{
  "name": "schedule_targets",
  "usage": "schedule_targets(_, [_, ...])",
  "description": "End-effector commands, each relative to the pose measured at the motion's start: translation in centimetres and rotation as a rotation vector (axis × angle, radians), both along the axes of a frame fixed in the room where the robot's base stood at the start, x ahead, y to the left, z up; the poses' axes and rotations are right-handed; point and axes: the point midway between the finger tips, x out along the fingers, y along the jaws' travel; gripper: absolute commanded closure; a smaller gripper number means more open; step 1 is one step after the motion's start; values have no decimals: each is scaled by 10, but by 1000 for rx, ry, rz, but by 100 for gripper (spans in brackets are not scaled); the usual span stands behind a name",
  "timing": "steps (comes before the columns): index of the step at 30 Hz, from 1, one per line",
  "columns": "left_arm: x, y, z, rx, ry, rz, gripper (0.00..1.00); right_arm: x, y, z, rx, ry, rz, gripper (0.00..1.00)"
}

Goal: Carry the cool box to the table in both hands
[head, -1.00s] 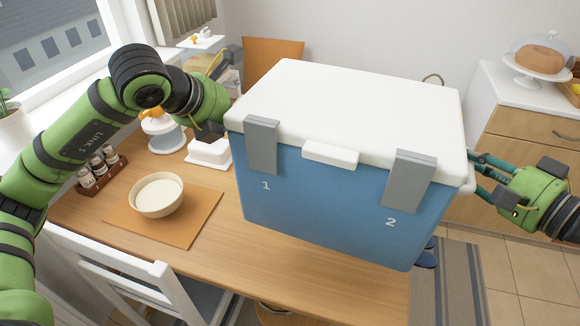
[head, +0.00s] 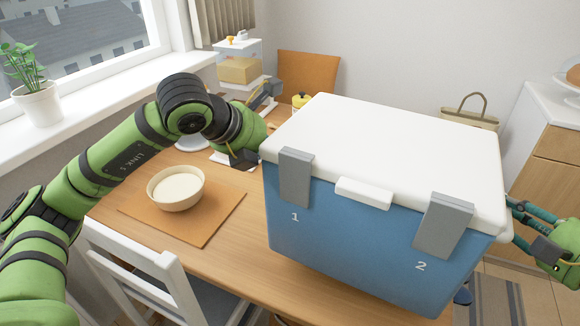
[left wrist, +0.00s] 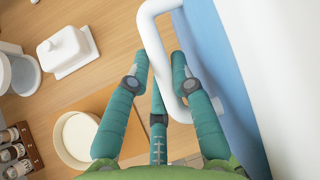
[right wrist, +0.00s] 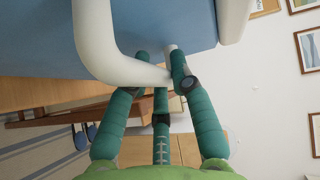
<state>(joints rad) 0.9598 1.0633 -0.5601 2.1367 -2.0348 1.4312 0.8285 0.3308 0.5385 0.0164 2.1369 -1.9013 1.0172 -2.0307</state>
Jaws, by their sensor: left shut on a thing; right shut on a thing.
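The cool box (head: 370,245) is blue with a white lid (head: 390,150), two grey latches and the numbers 1 and 2 on its front. In the head view it is held upright over the right part of the wooden table (head: 225,262); I cannot tell whether its base touches the tabletop. My left gripper (left wrist: 165,75) is shut on the white handle at the box's left end. My right gripper (right wrist: 160,70) is shut on the white handle at the right end. In the head view the box hides the left fingertips and much of the table.
A bowl (head: 176,188) stands on an orange mat (head: 215,222) left of the box. A butter dish (left wrist: 68,50) and spice jars (left wrist: 12,150) show in the left wrist view. A white chair (head: 135,260) stands at the near edge. A wooden cabinet (head: 545,170) is at right.

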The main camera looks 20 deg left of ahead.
Motion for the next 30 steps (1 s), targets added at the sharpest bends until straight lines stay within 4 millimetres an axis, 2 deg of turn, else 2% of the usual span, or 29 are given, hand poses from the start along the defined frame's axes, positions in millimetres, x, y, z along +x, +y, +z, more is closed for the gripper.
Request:
schedule_targets(1, [0,-2,4,-3,-11,-7,100,0,1,5,7,-9,1,100])
schedule_targets(11, [0,-2,-1,-3,-11,-7,100,0,1,-1,7,-9,1,100])
schedule_targets(30, [0,-2,-33,-3,-11,-7,100,0,1,-33,6,-8,1,100])
